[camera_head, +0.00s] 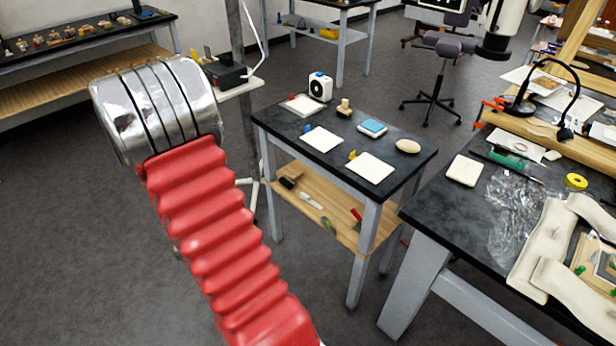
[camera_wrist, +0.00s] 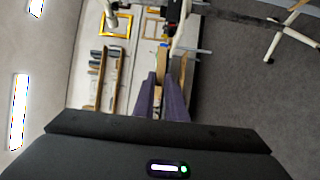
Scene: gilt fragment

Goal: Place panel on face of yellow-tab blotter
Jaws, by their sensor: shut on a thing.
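The yellow-tab blotter (camera_head: 371,168) is a white square lying flat near the front of the small dark-topped table, its yellow tab at the upper left corner. Its face is bare. In the wrist view my gripper (camera_wrist: 162,84) has two purple fingers shut on a narrow tan piece, apparently the panel (camera_wrist: 158,94), seen nearly edge-on. Most of the panel's face is hidden. In the head view only my red arm shows; the gripper and panel are out of sight, so their distance from the blotter cannot be told.
The table also bears a blue-tab blotter (camera_head: 322,139), another pale blotter (camera_head: 302,105), a blue-topped block (camera_head: 372,127), an oval pale stone (camera_head: 408,146), a wooden block (camera_head: 344,107) and a white boxed fan (camera_head: 320,86). A cluttered workbench (camera_head: 450,205) stands at right. Floor at left is clear.

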